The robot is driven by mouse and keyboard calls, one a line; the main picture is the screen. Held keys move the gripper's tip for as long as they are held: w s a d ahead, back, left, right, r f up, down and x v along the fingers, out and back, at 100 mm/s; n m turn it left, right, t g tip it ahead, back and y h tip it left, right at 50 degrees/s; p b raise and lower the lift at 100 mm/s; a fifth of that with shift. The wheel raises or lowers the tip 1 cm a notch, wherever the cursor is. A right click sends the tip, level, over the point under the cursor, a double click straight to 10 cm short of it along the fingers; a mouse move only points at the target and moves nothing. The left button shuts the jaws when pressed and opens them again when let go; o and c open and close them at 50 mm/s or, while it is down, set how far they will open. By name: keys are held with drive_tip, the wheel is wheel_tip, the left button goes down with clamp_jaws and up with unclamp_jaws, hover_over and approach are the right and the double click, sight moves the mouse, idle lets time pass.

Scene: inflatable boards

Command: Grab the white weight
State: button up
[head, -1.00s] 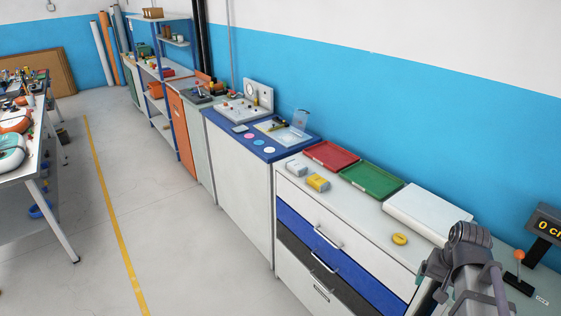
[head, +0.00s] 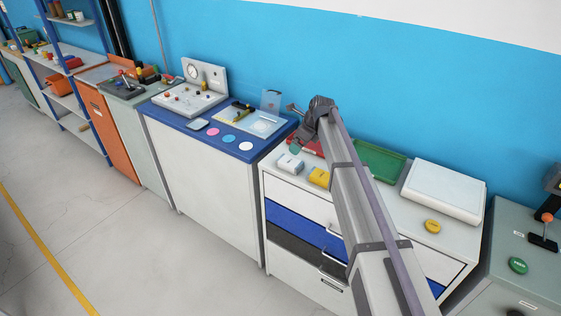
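The white weight (head: 290,163), a small white block, sits on the pale top of the drawer cabinet, near its left front edge. A similar yellow block (head: 319,177) sits just right of it. My arm reaches up from the bottom right and bends above the red tray. What looks like the end of my gripper (head: 295,147) shows small and teal, just above and behind the white weight in the picture. I cannot tell its height, whether it touches anything, or whether its fingers are open; my arm partly hides it.
The red tray (head: 310,146) is mostly hidden behind my arm. A green tray (head: 378,162), a white flat box (head: 444,190) and a yellow ring (head: 432,226) lie to the right. A blue-topped bench (head: 246,151) with coloured discs adjoins on the left. A blue wall stands behind.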

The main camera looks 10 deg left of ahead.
drive_tip(key=b, duration=0.6)
hover_over(290, 161)
drive_tip(key=d, duration=0.2)
drive_tip(key=f, duration=0.4)
drive_tip(key=s+f, duration=0.1)
drive_tip(key=f, duration=0.1)
drive_tip(key=shift+w+r+p, duration=0.1)
drive_tip(key=shift+r+p, duration=0.05)
drive_tip(key=shift+p, duration=0.15)
drive_tip(key=b+x, duration=0.5)
drive_tip(key=shift+a, duration=0.1)
drive_tip(key=shift+c, duration=0.4)
drive_tip(key=c, duration=1.3)
